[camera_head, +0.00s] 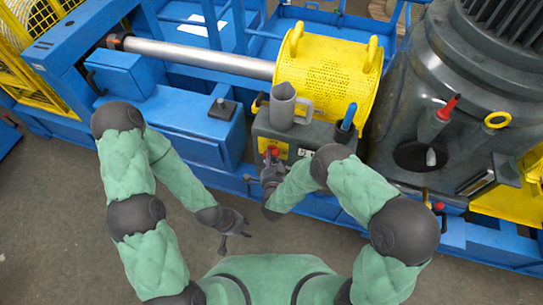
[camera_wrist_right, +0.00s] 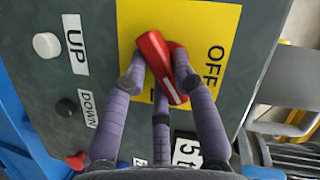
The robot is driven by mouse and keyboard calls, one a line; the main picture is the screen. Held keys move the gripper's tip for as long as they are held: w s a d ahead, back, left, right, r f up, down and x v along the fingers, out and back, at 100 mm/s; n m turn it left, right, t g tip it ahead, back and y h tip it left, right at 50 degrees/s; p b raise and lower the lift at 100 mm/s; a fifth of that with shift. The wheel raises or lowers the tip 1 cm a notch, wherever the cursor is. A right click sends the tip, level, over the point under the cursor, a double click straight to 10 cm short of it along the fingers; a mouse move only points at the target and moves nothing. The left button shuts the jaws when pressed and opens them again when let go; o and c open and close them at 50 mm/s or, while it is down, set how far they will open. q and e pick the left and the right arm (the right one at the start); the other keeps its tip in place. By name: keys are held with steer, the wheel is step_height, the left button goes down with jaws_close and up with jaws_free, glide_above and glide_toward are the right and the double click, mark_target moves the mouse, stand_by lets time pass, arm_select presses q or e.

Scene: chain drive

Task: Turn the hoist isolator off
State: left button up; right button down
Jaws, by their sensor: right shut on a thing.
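The hoist isolator is a red bar handle (camera_wrist_right: 160,62) on a yellow plate (camera_wrist_right: 228,22) in the right wrist view. The handle slants from upper left to lower right and does not point straight at the OFF label (camera_wrist_right: 213,66) beside it. My right gripper (camera_wrist_right: 158,72) is shut on the handle, with fingers on both sides of it. Another mark on the plate is mostly hidden by the fingers. In the head view the red handle (camera_head: 272,151) is at the front of the grey control box (camera_head: 312,140). My left gripper (camera_head: 237,236) hangs empty below, fingers spread, away from the box.
A white UP button (camera_wrist_right: 47,45), a black DOWN button (camera_wrist_right: 66,107) and a red button (camera_wrist_right: 76,161) sit beside the plate. A large motor (camera_head: 470,70) stands right. Floor lies clear at left.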

steer(key=n+g+h+p, duration=0.1)
steer(key=n, duration=0.1)
steer(key=n+h, duration=0.2)
steer(key=n, duration=0.1)
steer(key=n+g+h+p, duration=0.1)
steer(key=n, duration=0.1)
steer(key=shift+w+a+r+n+g+p, duration=0.1)
steer(key=shift+r+n+g+p, duration=0.2)
steer(key=shift+r+p, duration=0.1)
stand_by(0.5)
steer(key=c, duration=1)
jaws_free()
steer(key=v, duration=0.7)
steer(key=shift+a, duration=0.15)
